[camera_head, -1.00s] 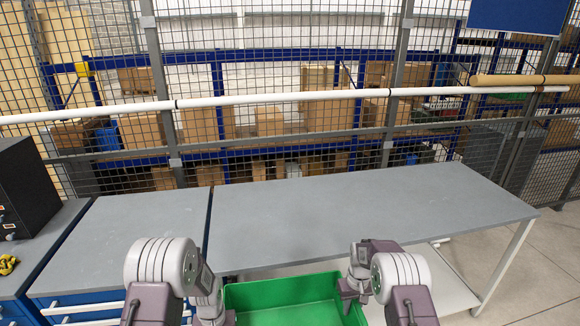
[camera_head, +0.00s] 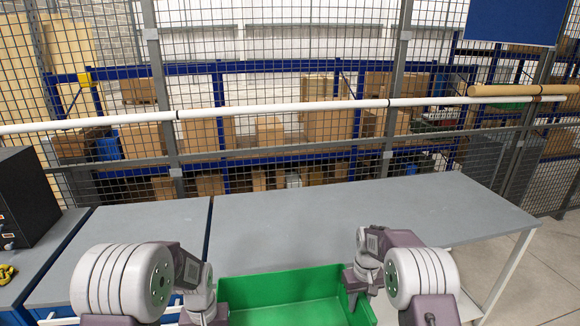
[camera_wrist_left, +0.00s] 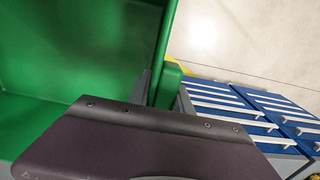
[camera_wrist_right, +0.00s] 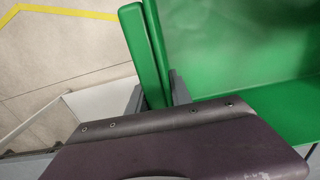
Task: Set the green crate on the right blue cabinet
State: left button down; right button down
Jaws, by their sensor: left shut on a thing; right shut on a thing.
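The green crate (camera_head: 285,288) is open-topped and empty as far as I see. It is in front of the grey table, at the bottom of the head view. My left gripper (camera_wrist_left: 152,88) is shut on its left wall; in the head view that gripper (camera_head: 212,312) is partly cut off. My right gripper (camera_head: 353,285) is shut on the opposite wall, and the right wrist view shows its fingers (camera_wrist_right: 158,92) around the green rim. The right blue cabinet (camera_head: 125,240) has a bare grey top, left of the crate. The crate's underside is hidden.
The left blue cabinet (camera_head: 45,255) carries a black box (camera_head: 25,198) and a small yellow item (camera_head: 7,272). The long grey table (camera_head: 350,210) is clear and adjoins the right cabinet. A mesh fence (camera_head: 270,130) stands behind them.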

pick_arm(q)
jog(key=shift+w+r, duration=0.1)
jog(key=shift+r, duration=0.05)
pick_arm(e)
jog(key=shift+w+r, duration=0.1)
jog(key=shift+r, duration=0.1)
